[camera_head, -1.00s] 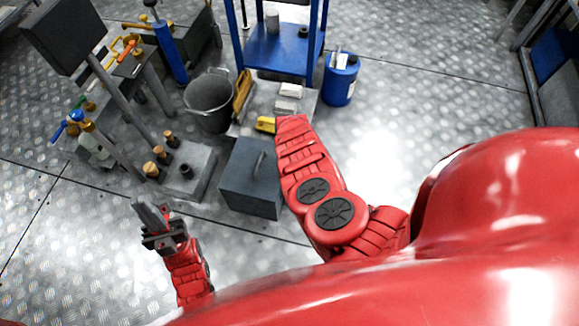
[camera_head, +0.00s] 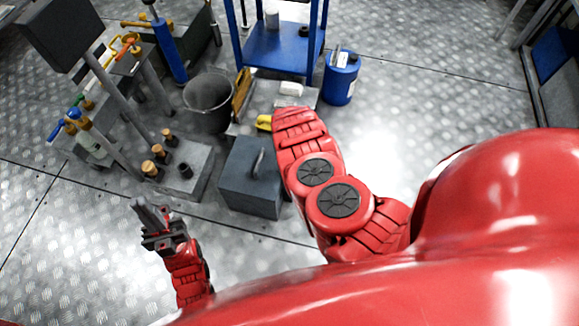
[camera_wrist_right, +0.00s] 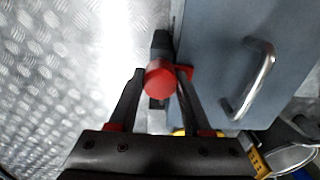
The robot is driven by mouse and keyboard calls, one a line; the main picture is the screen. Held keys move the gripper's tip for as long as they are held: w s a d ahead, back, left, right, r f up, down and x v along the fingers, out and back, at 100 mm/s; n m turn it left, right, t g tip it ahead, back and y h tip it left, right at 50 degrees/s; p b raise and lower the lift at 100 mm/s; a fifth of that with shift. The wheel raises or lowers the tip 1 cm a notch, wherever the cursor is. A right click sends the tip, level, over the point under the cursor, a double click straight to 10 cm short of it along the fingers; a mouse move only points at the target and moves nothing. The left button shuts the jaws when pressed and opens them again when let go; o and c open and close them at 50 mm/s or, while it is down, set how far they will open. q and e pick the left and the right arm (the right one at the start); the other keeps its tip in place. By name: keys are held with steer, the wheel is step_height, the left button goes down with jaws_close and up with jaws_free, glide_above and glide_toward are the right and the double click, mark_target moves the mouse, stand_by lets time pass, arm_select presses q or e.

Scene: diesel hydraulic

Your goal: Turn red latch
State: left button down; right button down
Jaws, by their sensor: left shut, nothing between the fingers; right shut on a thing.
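The red latch (camera_wrist_right: 160,78) is a round red knob with a dark part behind it. It sits at the edge of a blue-grey box (camera_wrist_right: 222,35) in the right wrist view. My right gripper (camera_wrist_right: 160,74) has one finger on each side of the knob and is shut on it. In the head view the box (camera_head: 250,190) stands left of my right forearm, which hides the latch and right gripper there. My left gripper (camera_head: 151,216) is shut and empty over the floor at lower left, apart from the box.
A metal handle (camera_wrist_right: 258,78) stands out from the box beside the latch. A blue canister (camera_head: 340,80) stands to the right. Floor at lower left is clear.

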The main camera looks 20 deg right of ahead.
stand_by(0.4)
steer(key=shift+c, duration=1.7)
jaws_free()
step_height(320, 180, up, 17)
steer(key=p, duration=0.7)
steer(key=shift+r, duration=0.2)
